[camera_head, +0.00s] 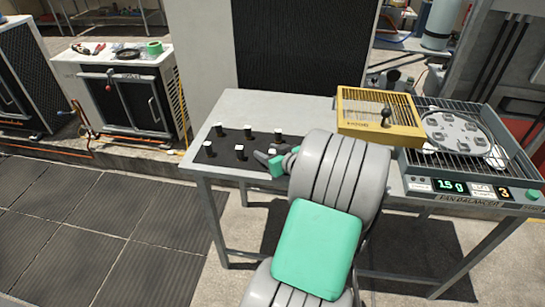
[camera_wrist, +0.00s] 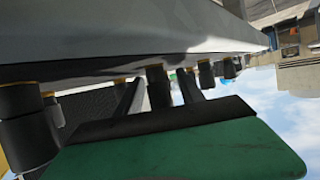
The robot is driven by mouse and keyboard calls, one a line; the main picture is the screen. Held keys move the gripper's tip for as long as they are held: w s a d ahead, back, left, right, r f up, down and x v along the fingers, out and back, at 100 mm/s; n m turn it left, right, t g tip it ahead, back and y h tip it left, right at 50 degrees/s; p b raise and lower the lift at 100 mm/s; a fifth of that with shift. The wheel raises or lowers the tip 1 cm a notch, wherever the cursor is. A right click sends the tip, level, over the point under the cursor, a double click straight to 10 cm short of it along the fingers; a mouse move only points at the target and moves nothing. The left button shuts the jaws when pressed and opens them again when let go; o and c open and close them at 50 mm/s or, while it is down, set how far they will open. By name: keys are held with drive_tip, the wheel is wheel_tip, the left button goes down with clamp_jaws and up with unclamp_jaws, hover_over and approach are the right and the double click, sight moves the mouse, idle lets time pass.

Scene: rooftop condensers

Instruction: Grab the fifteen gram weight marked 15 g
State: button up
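Several small dark weights with pale tops stand in two rows on a black mat (camera_head: 226,160), among them a back-left weight (camera_head: 219,129), a back-right weight (camera_head: 278,135), a front-left weight (camera_head: 208,148) and a front-middle weight (camera_head: 239,153). Their markings are too small to read, so I cannot tell which is the 15 g one. My gripper (camera_head: 265,158) is low over the mat's right front. In the wrist view, which looks upside down, my gripper (camera_wrist: 159,90) has its fingers apart, with a dark cylindrical weight (camera_wrist: 157,86) between them and gaps on both sides.
The mat lies on a grey table (camera_head: 240,105). A condenser (camera_head: 125,95) stands back left.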

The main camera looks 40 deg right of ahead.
clamp_jaws()
idle(0.5)
